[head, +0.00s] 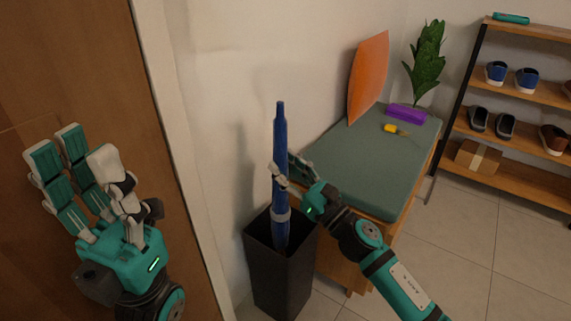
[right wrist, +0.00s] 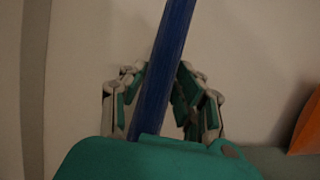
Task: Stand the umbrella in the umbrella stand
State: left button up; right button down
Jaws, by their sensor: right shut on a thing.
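The blue umbrella (head: 280,140) is furled and nearly upright in the head view. Its lower end is within the opening of the dark umbrella stand (head: 281,277), and its tip is hidden by the stand's walls. My right gripper (head: 283,177) is shut on the umbrella around its middle, above the stand's rim. In the right wrist view the umbrella (right wrist: 166,70) runs between the fingers at a slight tilt. My left gripper (head: 90,165) is open and empty at the left, in front of the door, away from the umbrella.
A bench with a green cushion (head: 365,165) stands right of the stand, bearing an orange pillow (head: 369,75), a purple item (head: 407,114) and a small yellow object (head: 390,129). A shoe rack (head: 515,138) is at the right. A wooden door (head: 75,50) is at the left. Tiled floor is clear at lower right.

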jog(key=c, duration=0.9)
grip_release()
jog(key=shift+s+d+f, duration=0.15)
jog(key=shift+d, duration=0.05)
jog(key=v, duration=1.1)
jog(key=shift+s+d, duration=0.15)
jog(key=shift+s, duration=0.05)
